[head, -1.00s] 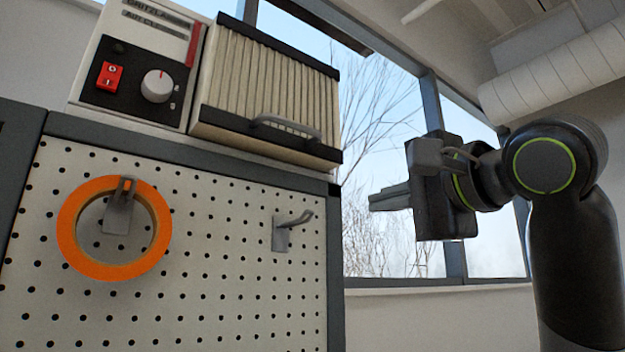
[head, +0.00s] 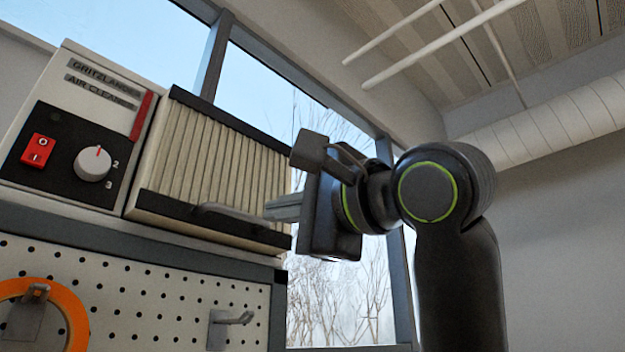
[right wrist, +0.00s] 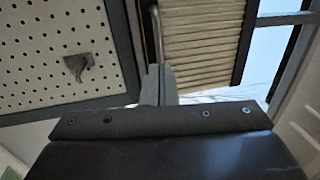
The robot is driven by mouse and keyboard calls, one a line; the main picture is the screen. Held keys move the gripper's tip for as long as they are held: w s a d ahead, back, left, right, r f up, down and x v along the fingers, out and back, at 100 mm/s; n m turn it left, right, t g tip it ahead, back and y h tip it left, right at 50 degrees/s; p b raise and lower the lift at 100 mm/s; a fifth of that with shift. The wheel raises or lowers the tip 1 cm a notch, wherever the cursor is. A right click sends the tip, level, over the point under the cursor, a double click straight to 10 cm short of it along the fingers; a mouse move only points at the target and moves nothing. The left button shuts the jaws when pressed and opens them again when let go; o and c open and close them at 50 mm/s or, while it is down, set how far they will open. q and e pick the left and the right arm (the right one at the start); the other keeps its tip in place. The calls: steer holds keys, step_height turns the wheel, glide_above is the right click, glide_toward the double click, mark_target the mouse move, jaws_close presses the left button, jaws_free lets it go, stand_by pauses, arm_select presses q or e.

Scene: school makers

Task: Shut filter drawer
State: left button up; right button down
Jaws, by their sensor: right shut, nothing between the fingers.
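The filter drawer (head: 215,160) is the pleated cream panel with black strips in the air cleaner (head: 85,125). A pale side wall shows along its left edge, and its front seems to stand out from the control face. Its grey bar handle (head: 232,217) runs along the lower strip. My right gripper (head: 268,209) is shut and empty, its fingers pointing left at the handle's right end. In the right wrist view the fingertips (right wrist: 158,72) are close to the handle (right wrist: 156,32) and the pleats (right wrist: 203,42); I cannot tell whether they touch. My left gripper is out of view.
A pegboard (head: 150,310) is below the air cleaner, with an orange tape roll (head: 72,312) on one hook and an empty hook (head: 228,320) to its right. The control face has a red switch (head: 38,150) and a knob (head: 92,163). A window is behind.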

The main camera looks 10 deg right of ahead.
mark_target(247, 216)
steer(key=shift+p+x, duration=1.45)
steer(key=shift+x, duration=1)
steer(key=shift+d, duration=0.1)
